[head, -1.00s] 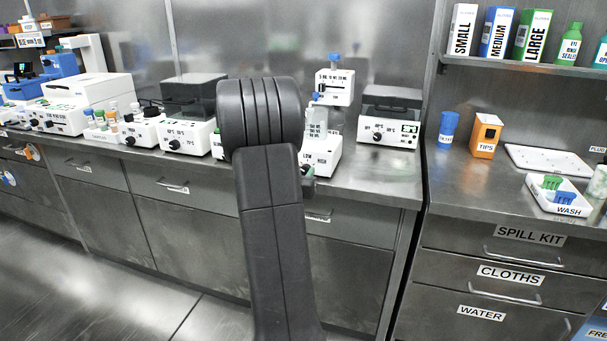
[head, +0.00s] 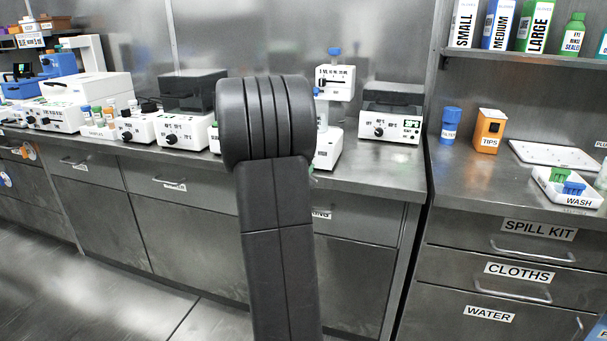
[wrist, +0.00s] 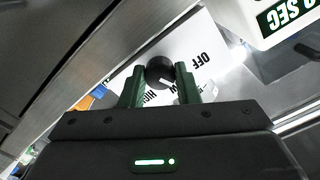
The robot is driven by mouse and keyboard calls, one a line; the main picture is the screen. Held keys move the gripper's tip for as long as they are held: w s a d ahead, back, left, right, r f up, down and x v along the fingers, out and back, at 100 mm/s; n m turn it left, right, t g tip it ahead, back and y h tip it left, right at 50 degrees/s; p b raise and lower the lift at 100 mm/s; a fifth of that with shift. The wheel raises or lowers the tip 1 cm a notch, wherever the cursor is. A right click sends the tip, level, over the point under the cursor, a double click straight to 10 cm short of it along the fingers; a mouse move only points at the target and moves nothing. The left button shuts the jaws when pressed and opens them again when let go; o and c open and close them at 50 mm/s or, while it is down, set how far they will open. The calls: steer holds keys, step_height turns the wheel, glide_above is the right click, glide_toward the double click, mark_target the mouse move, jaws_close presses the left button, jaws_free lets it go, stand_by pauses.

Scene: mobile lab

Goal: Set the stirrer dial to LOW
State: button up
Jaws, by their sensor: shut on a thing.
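The stirrer dial (wrist: 160,71) is a round black knob on a white panel (wrist: 205,42) in the wrist view. My gripper (wrist: 160,82) is shut on the dial, with one green finger on each side of it. A light mark shows on the dial's lower right side, towards a partly hidden label ending in W. The OFF label is clear to the right; the HIGH label is partly covered by the fingers. In the head view my arm hides the gripper and the dial.
A device with a SEC display (wrist: 285,14) stands close by in the wrist view. In the head view a white instrument with a blue top (head: 334,82) stands right of my arm. A heater-like box (head: 391,127) is further right.

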steer(key=shift+m+b, duration=1.35)
steer(key=shift+m, duration=0.75)
steer(key=o, duration=1)
steer(key=shift+c, duration=0.2)
